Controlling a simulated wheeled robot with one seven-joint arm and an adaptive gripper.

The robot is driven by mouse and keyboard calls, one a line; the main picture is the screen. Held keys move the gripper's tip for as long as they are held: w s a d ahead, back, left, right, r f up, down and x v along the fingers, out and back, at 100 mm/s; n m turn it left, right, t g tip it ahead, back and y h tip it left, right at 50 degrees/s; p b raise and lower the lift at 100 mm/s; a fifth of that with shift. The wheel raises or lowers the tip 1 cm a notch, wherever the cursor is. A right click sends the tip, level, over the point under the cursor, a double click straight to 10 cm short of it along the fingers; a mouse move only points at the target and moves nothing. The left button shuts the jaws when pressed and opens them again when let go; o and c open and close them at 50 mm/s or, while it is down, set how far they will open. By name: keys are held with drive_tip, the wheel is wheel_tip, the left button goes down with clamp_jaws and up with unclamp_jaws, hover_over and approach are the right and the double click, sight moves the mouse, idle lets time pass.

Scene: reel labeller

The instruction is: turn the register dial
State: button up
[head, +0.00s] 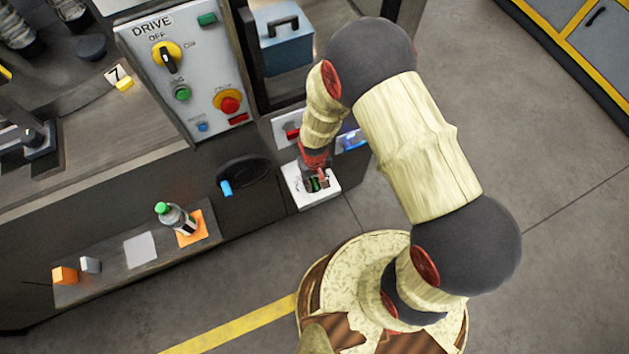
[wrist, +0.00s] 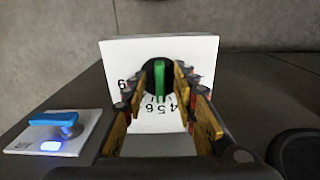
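The register dial is a black disc (wrist: 148,72) with a green bar handle (wrist: 160,80), set on a white numbered plate (wrist: 205,50). The numbers 4, 5, 6 and 9 show upside down or sideways in the wrist view. The handle runs nearly straight up and down there. In the head view the white plate (head: 305,200) sits low on the machine's right end, partly hidden by my gripper (head: 318,182). In the wrist view my gripper (wrist: 157,84) is open, one finger on each side of the green handle, with gaps visible between.
A small plate with a blue lever (wrist: 55,119) and a lit lamp is left of my gripper in the wrist view. A black handwheel (head: 245,172) with a blue knob is left of the dial in the head view. The DRIVE panel (head: 195,75) stands above.

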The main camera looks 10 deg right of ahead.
drive_tip(key=shift+c, duration=0.9)
clamp_jaws()
drive_tip(key=shift+n, duration=0.4)
drive_tip(key=n+p, duration=0.1)
drive_tip(key=n, duration=0.2)
drive_tip(key=shift+d, duration=0.15)
drive_tip(key=shift+w+n+p, duration=0.15)
drive_tip(key=shift+n+p, duration=0.15)
drive_tip(key=shift+n, duration=1.7)
drive_tip(key=shift+o, duration=0.9)
unclamp_jaws()
